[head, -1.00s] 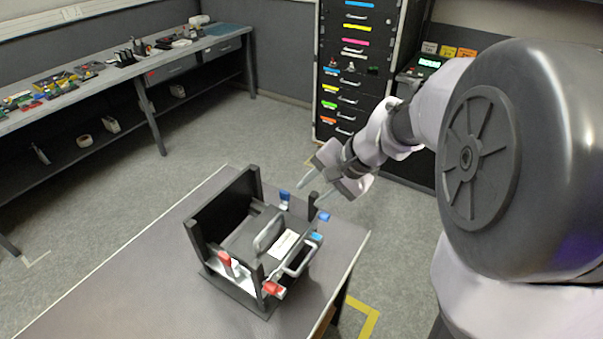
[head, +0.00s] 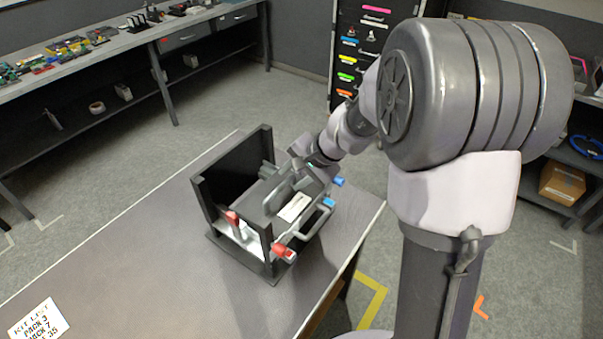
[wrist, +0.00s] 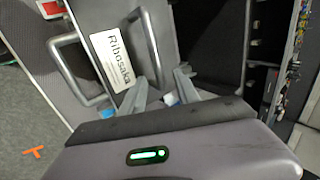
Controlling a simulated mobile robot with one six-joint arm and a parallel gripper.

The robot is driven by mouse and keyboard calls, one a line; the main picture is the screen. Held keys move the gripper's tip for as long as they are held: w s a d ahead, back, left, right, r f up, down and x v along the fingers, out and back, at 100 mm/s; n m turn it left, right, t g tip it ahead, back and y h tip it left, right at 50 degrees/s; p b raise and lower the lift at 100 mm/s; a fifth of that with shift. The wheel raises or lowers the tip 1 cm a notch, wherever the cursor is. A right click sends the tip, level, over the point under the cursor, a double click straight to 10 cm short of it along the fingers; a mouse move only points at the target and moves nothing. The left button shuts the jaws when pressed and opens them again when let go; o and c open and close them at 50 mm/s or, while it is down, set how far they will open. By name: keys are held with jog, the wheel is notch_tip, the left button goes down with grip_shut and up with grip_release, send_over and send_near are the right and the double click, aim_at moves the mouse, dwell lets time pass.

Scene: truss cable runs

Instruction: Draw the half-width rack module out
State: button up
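The rack module (head: 268,195) is a grey box in a dark open rack (head: 230,170) on the table. A white label (head: 295,207), a grey top handle (head: 280,190) and a front handle (head: 308,228) show on it. In the wrist view the label (wrist: 106,60) lies between the front handle (wrist: 72,70) and the top handle (wrist: 150,42). My gripper (wrist: 160,80) is open; its fingers lie on either side of the top handle's near end, and I cannot tell if they touch it. Red levers (head: 283,251) and blue levers (head: 328,202) sit at the rack's corners.
The table (head: 150,250) is clear around the rack, with a printed kit list card (head: 38,322) at its near left. A long workbench (head: 120,50) with small parts stands behind. A drawer cabinet (head: 345,75) stands at the back.

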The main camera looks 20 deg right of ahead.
jog(key=shift+w+a+f, duration=0.1)
jog(key=shift+f, duration=0.1)
grip_shut()
dwell(1.4)
